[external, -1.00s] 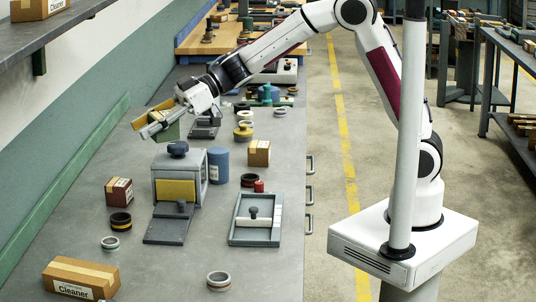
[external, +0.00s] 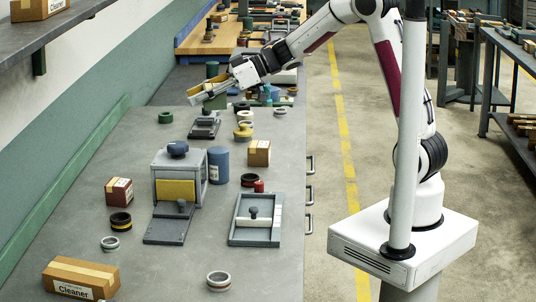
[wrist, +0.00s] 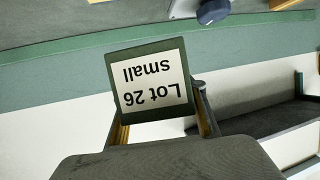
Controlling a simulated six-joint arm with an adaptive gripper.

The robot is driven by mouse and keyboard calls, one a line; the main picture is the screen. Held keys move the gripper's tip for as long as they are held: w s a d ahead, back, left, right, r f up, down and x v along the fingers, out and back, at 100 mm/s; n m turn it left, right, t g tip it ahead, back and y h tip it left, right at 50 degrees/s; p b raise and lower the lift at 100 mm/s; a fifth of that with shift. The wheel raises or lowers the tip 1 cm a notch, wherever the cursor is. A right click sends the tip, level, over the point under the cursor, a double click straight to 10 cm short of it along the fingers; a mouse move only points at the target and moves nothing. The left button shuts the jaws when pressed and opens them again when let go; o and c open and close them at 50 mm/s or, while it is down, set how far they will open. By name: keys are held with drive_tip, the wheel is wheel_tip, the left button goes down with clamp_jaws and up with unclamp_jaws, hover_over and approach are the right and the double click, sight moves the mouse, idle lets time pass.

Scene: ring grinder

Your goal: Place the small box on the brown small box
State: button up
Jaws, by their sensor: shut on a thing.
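My gripper (external: 207,91) is raised over the far left part of the bench. It is shut on a dark green box (wrist: 112,60) with a pale label. The label reads "Lot 26 small" upside down in the wrist view and fills much of that side. In the external view the held box is mostly hidden by the gripper. A tan-brown small box (external: 259,153) with a label stands on the bench right of the blue cylinder. A reddish-brown small box (external: 119,191) stands left of the grey machine. Nothing is seen on top of either box.
The grey machine (external: 180,172) with a yellow panel stands mid-bench, with the blue cylinder (external: 219,166) beside it. A grey tray (external: 244,232), several rings and a long Cleaner carton (external: 80,278) lie nearer. Bare bench lies between the rings at the front.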

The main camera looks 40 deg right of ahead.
sight(259, 153)
drive_tip(key=w+d+m+t+h, duration=0.1)
drive_tip(key=d+m+t+h, duration=0.15)
drive_tip(key=d, duration=1.45)
drive_tip(key=shift+y, duration=0.35)
wheel_tip(259, 153, down, 5)
drive_tip(key=shift+w, duration=0.15)
wheel_tip(259, 153, down, 6)
drive_tip(key=shift+f, duration=0.15)
drive_tip(key=shift+f, duration=1.85)
drive_tip(key=shift+f, duration=0.15)
drive_tip(key=o, duration=1.5)
